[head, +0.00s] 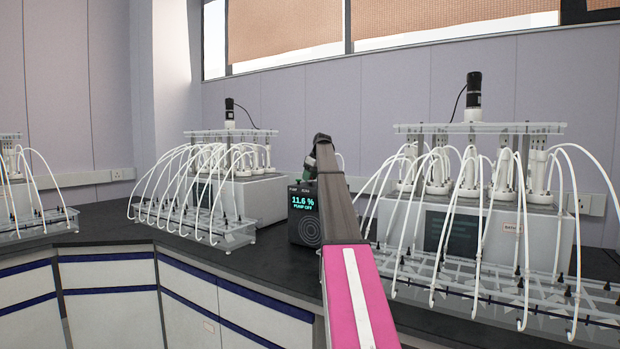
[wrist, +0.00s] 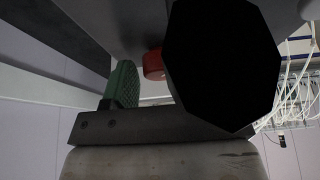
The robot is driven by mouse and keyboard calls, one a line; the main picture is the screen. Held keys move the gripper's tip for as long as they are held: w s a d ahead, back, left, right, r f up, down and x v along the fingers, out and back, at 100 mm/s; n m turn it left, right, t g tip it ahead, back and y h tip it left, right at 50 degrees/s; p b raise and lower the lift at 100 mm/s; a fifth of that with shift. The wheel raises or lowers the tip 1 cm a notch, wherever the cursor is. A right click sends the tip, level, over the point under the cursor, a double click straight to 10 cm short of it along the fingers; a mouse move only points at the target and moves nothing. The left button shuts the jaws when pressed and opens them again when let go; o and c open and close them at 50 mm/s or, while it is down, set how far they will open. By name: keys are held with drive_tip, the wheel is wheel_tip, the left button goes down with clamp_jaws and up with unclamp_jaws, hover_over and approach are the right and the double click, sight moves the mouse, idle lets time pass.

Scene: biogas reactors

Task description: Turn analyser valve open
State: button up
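The analyser (head: 305,213) is a dark box on the bench, and its lit display reads 11.6 % and PUMP OFF. My arm hides its right side. My gripper is at the far end of my arm, above the analyser and mostly hidden in the head view. In the wrist view one green ribbed finger of my gripper (wrist: 123,85) shows. A red rounded part (wrist: 154,64) shows just beyond and right of that finger; I cannot tell if it is the valve or if they touch. A large black shape (wrist: 222,65) covers the middle, so the other finger is not seen.
A reactor unit with white hoses (head: 480,205) stands on the right, close to my arm. Another reactor unit (head: 222,180) stands left of the analyser, and part of a third (head: 30,215) is at the far left. The dark bench top (head: 105,222) is clear between the left units.

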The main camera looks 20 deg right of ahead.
drive_tip(key=c, duration=0.6)
drive_tip(key=shift+c, duration=0.2)
drive_tip(key=shift+m, duration=0.3)
drive_tip(key=m+h, duration=0.1)
drive_tip(key=m, duration=0.2)
drive_tip(key=shift+s+a+t, duration=0.1)
drive_tip(key=shift+a+t, duration=0.05)
drive_tip(key=shift+t, duration=0.25)
drive_tip(key=m+h, duration=0.2)
drive_tip(key=m, duration=0.3)
drive_tip(key=shift+m, duration=0.4)
drive_tip(key=m+h, duration=0.2)
drive_tip(key=m, duration=0.2)
drive_tip(key=shift+a+m, duration=0.1)
drive_tip(key=shift+m, duration=0.2)
drive_tip(key=shift+m+g+h, duration=0.6)
drive_tip(key=shift+m+g, duration=0.1)
drive_tip(key=shift+m, duration=1.2)
